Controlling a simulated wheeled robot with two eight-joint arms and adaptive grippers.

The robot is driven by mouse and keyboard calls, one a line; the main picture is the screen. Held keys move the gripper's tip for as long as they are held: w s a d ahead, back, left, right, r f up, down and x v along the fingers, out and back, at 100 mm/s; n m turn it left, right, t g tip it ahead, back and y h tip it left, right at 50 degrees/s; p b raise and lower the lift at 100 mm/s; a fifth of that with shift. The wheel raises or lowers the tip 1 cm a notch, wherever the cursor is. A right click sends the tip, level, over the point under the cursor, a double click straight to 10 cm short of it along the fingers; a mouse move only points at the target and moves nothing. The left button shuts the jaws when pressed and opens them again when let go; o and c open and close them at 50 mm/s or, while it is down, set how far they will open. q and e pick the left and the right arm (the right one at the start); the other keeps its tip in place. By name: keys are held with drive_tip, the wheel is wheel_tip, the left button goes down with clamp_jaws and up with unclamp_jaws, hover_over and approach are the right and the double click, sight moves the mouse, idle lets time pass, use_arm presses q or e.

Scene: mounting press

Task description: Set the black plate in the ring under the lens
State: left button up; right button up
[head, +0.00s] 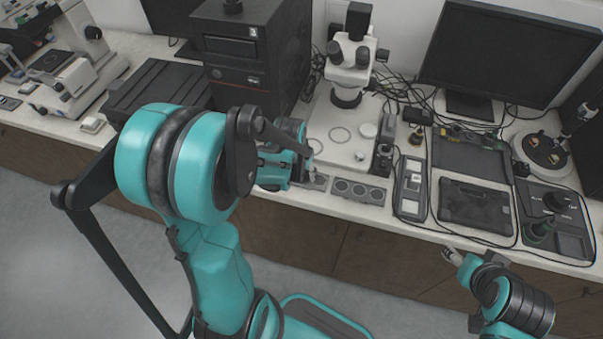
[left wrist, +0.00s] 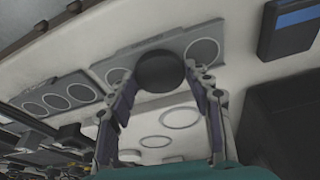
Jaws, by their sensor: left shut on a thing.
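The black plate (left wrist: 161,71) is a dark round disc between the fingertips of my left gripper (left wrist: 161,76) in the left wrist view. The left gripper is shut on it, above the front of the bench by a grey holder strip (left wrist: 202,52). In the head view the left gripper (head: 308,172) is partly hidden by my arm, and I cannot make out the plate there. The microscope (head: 351,55) stands behind, its lens (head: 346,97) over a white base with a ring (head: 340,135). Rings also show in the left wrist view (left wrist: 181,117). My right gripper (head: 452,256) is at the lower right, off the bench, its opening unclear.
A second grey strip with several round recesses (head: 358,190) lies at the bench's front edge. A white disc (head: 368,130) sits on the microscope base. A black computer case (head: 255,55) stands left of the microscope. A monitor (head: 510,50), cables and a black tablet (head: 475,205) are at right.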

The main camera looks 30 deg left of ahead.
use_arm(q)
drive_tip(key=shift+f, duration=0.2)
drive_tip(key=o, duration=1.1)
drive_tip(key=shift+r, duration=0.1)
drive_tip(key=shift+r, duration=0.15)
drive_tip(key=p+v, duration=0.5)
drive_tip(key=v, duration=0.7)
drive_tip(key=s+d+r+t, duration=0.1)
drive_tip(key=s+d+r, duration=0.1)
drive_tip(key=d, duration=0.1)
drive_tip(key=s+d+r+t, duration=0.1)
drive_tip(key=s+d+r, duration=0.1)
drive_tip(key=d, duration=0.1)
drive_tip(key=s+d+r+m+t, duration=0.1)
drive_tip(key=s+d+r+t, duration=0.1)
drive_tip(key=s+d+r, duration=0.1)
drive_tip(key=shift+d, duration=0.55)
